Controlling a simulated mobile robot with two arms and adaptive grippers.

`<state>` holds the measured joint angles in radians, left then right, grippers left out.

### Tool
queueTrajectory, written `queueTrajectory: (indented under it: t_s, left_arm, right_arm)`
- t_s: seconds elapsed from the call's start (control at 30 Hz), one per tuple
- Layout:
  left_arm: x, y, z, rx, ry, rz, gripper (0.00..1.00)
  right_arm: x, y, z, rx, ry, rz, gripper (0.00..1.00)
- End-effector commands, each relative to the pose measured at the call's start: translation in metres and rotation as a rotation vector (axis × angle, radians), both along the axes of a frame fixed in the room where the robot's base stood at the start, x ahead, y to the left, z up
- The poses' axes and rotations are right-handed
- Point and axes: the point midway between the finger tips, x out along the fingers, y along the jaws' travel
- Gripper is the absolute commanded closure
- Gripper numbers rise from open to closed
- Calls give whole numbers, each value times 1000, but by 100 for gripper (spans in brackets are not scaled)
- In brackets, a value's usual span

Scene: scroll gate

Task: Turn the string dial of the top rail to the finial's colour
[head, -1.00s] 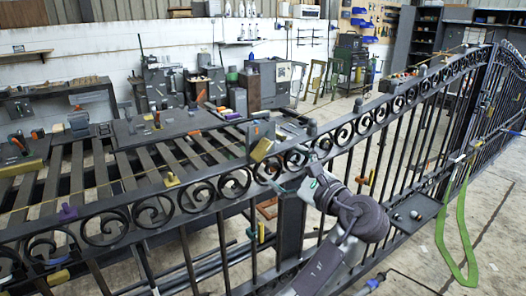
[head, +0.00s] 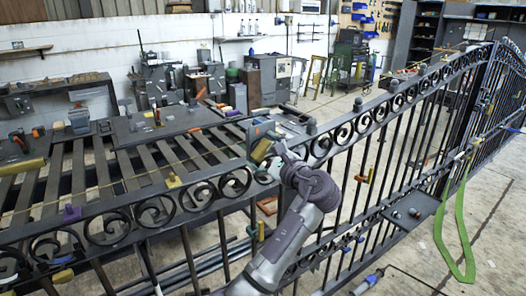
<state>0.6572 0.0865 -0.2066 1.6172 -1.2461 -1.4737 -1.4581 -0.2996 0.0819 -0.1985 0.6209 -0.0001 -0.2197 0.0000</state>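The black scrollwork gate's top rail (head: 203,193) runs from lower left to upper right in the head view, with a thin yellowish string along it. Small coloured pieces sit on it: a purple one (head: 71,213), a gold one (head: 173,181) and an olive-yellow one (head: 261,150). I cannot tell for sure which is the dial. Grey ball finials (head: 311,127) stand along the rail. My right gripper is out of view.
Behind the gate is a slatted bench (head: 100,172) with tools, and machines stand along the white wall. A dark plate (head: 411,210) juts from the gate's front at right. A green strap (head: 462,235) hangs to the floor. The floor at right is mostly open.

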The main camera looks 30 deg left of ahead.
Motion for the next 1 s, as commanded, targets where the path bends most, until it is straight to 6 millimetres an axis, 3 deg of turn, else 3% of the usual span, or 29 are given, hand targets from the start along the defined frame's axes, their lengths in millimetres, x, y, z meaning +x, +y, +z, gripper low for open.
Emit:
queueTrajectory:
  t_s: [0.03,0.3,0.67,1.0]
  left_arm:
    - [0,0,0,0,0,0,29]
    - [0,0,0,0,0,0,70]
    - [0,0,-1,-32,-72,0,70]
    - [0,-1,-2,-131,-314,0,70]
  right_arm:
    - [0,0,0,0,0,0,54]
    - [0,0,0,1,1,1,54]
    - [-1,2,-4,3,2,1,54]
    - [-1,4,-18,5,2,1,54]
